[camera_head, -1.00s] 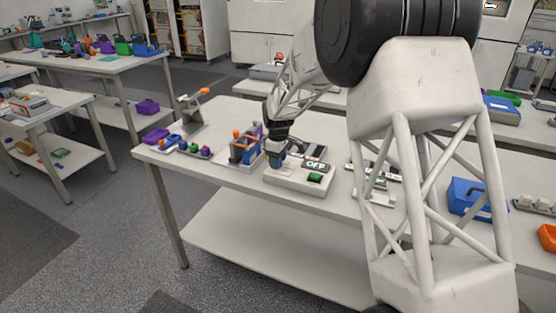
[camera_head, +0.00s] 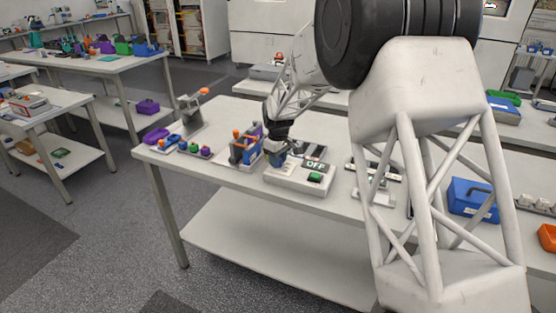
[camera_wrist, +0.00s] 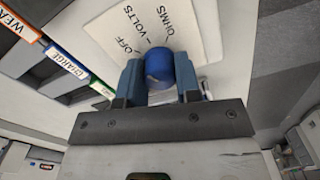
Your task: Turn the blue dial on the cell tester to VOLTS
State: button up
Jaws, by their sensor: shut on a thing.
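In the wrist view the blue dial (camera_wrist: 158,62) stands on a cream plate (camera_wrist: 200,20) marked OFF, VOLTS and OHMS. My gripper (camera_wrist: 160,74) has its two blue-grey fingers on either side of the dial, shut on it. I cannot make out clearly which mark the dial points to. In the head view my gripper (camera_head: 274,156) is over the tester's left part and hides the dial.
A blue and orange fixture (camera_head: 245,147) stands close left of the tester. Left of it are small coloured parts (camera_head: 195,149) and a purple bin (camera_head: 156,135). Slotted bins labelled in orange, blue and green (camera_wrist: 65,60) show in the wrist view. A blue box (camera_head: 470,198) is at right.

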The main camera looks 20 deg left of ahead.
jog(key=m, duration=0.4)
jog(key=shift+m, duration=0.4)
jog(key=o, duration=0.9)
jog(key=shift+o, duration=0.2)
jog(key=shift+r, duration=0.1)
jog(key=shift+r, duration=3.85)
jog(key=shift+d, duration=0.1)
